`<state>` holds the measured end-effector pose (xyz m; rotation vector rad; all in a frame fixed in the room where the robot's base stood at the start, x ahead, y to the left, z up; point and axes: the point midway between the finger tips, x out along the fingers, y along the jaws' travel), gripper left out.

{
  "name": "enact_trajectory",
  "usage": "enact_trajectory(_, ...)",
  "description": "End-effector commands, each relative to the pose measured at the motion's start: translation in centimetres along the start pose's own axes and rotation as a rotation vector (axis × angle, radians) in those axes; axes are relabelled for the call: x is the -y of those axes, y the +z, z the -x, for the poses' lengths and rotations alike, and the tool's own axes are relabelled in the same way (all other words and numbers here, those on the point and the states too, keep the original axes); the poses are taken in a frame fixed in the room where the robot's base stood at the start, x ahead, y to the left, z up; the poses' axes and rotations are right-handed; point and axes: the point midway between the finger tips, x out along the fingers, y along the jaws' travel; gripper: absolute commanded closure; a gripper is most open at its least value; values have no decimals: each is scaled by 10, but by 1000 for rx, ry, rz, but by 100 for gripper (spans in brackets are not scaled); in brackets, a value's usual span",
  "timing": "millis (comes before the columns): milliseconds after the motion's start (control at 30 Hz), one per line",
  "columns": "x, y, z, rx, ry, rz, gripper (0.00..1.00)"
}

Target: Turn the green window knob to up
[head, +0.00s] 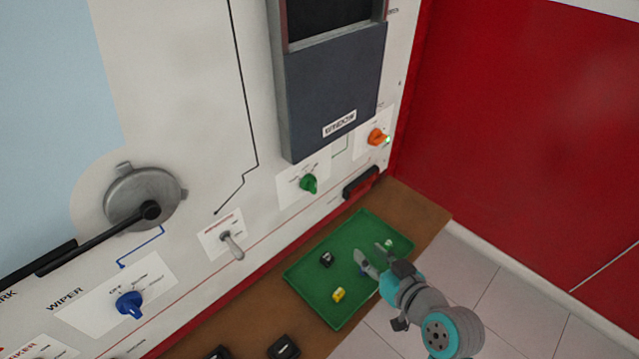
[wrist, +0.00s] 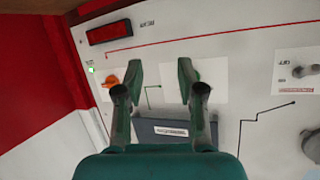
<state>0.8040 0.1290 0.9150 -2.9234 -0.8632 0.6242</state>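The green window knob (head: 309,184) sits on a white label plate on the panel, below the dark window unit (head: 336,85). The direction of its pointer is too small to tell. My gripper (head: 374,254) is in front of the panel over the green tray, to the right of and lower than the knob in the head view, and apart from it. In the wrist view, the two fingers of my gripper (wrist: 161,76) are spread with nothing between them. The panel is upside down there, and the right finger covers part of the knob's plate (wrist: 213,86), so the knob is not clearly seen.
An orange knob (head: 376,137) with a small green light is right of the green knob. A toggle switch (head: 232,244) and a blue wiper knob (head: 129,303) are to the left. A green tray (head: 310,270) with small blocks lies on the brown ledge below. A red wall (head: 530,130) stands at right.

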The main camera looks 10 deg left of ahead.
Motion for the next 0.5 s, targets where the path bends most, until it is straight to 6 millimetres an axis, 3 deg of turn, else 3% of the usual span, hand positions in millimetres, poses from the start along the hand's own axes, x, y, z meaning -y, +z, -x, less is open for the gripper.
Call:
enact_trajectory(33, 2, -23, -8, -5, -35, 31, 61)
enact_trajectory(200, 15, -80, -22, 11, -152, 128, 61)
enact_trajectory(333, 24, -113, -26, 23, -220, 196, 61)
enact_trajectory(500, 32, -136, -26, 33, -271, 252, 61)
